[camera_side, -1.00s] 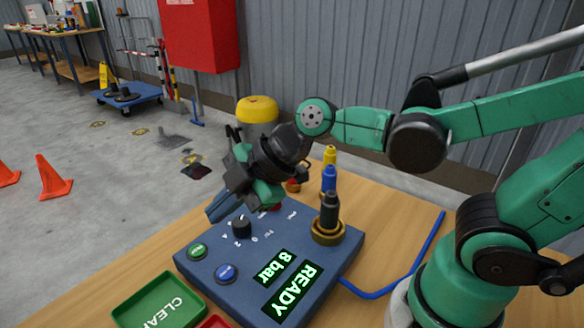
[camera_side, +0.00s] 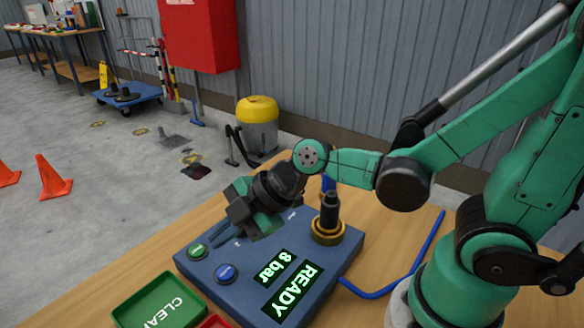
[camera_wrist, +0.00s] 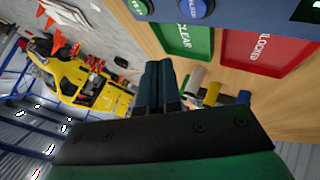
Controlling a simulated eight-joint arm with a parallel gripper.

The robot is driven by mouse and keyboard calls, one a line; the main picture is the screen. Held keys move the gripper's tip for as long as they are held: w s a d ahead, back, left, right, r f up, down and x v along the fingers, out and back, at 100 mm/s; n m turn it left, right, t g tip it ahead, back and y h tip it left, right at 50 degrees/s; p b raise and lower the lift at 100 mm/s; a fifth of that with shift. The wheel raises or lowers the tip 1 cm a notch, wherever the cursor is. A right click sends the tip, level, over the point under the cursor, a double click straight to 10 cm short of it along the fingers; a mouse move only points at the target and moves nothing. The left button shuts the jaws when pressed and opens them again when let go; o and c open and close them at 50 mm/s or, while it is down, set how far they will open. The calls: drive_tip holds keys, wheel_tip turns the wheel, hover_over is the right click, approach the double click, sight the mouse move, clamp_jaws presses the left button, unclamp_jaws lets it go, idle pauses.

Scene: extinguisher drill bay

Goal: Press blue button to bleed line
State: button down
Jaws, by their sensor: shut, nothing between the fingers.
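The blue button (camera_side: 227,273) sits on the near left part of the blue control panel (camera_side: 312,252), beside a green button (camera_side: 197,251). My gripper (camera_side: 222,237) is low over the panel, with its fingers slanting down to the left. It is shut and empty. In the side view the fingertips appear behind the blue button and apart from it. The wrist view shows the fingers (camera_wrist: 159,72) together, with the blue button (camera_wrist: 194,7) at the top edge, beyond the tips. The panel's screen (camera_side: 291,289) reads READY and 8 bar. My gripper hides the panel's dial.
A green tray (camera_side: 127,312) marked CLEAR and a red tray (camera_wrist: 232,61) lie beside the panel. A black cylinder in a brass collar (camera_side: 328,238) stands at the panel's right. A blue hose (camera_side: 428,245) lies on the wooden table (camera_side: 130,262).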

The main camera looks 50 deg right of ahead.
sight(231, 271)
drive_tip(key=shift+f, duration=2.1)
drive_tip(key=shift+r, duration=0.1)
idle(0.8)
drive_tip(key=shift+s+r, duration=0.1)
drive_tip(key=shift+r, duration=2.35)
drive_tip(key=s+d+r+m+h, duration=0.1)
drive_tip(key=d+m+h, duration=0.2)
drive_tip(key=d+m, duration=0.2)
drive_tip(key=s+d+r+m+h, duration=0.1)
drive_tip(key=d+m+h, duration=0.2)
drive_tip(key=m, duration=0.9)
drive_tip(key=d, duration=0.3)
drive_tip(key=shift+s+d+r, duration=0.3)
drive_tip(key=shift+s+r, duration=0.05)
